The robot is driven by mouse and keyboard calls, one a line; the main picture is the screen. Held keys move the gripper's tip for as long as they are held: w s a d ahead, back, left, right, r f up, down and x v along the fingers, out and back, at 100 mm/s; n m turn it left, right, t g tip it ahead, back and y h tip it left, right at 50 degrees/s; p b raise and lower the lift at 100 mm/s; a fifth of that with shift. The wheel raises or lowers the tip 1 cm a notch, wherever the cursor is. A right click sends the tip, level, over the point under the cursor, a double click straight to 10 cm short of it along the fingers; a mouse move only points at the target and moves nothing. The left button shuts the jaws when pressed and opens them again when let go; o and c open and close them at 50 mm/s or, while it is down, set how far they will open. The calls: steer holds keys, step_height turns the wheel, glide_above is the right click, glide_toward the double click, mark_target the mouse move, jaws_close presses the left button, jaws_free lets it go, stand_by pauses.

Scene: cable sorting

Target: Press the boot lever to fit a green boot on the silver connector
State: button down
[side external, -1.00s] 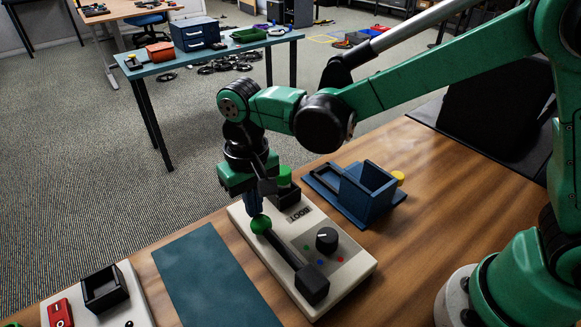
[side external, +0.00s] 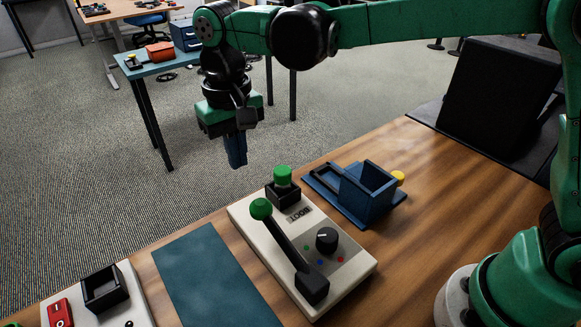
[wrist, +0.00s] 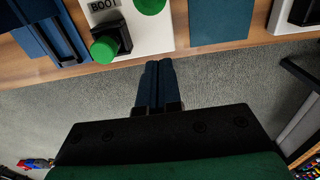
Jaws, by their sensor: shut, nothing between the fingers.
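The boot machine (side external: 345,262) is a cream box on the table, with a BOOT label and a black lever ending in a green ball (side external: 261,209). The lever slants up toward the far left; its ball also shows at the top of the wrist view (wrist: 150,5). A green boot (side external: 282,176) stands upright in the black socket (side external: 283,196) at the machine's far end. I see no silver on it; any connector under it is hidden. My gripper (side external: 237,164) is shut and empty, in the air beyond and above the lever, touching nothing.
A dark blue open-topped holder (side external: 367,193) stands right of the machine, with a yellow piece (side external: 398,178) behind it. A teal mat (side external: 215,280) lies to the left. Another cream box (side external: 100,298) with a red switch sits at the lower left.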

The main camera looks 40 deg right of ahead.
steer(key=shift+w+r, duration=0.35)
steer(key=shift+r, duration=0.6)
steer(key=shift+w+r, duration=0.3)
steer(key=shift+r, duration=0.6)
steer(key=shift+w+r, duration=0.35)
steer(key=shift+r, duration=0.6)
steer(key=shift+d, duration=0.1)
steer(key=s+d+f+t, duration=0.2)
steer(key=s+d, duration=0.1)
steer(key=d, duration=0.2)
steer(key=s+d+f+t, duration=0.1)
steer(key=s+d+t, duration=0.1)
steer(key=s+d, duration=0.2)
steer(key=s+d+f+t, duration=0.2)
steer(key=s+d+t, duration=0.1)
steer(key=d, duration=0.4)
steer(key=shift+s+d+f, duration=0.15)
steer(key=shift+s+f, duration=0.15)
steer(key=shift+s, duration=0.45)
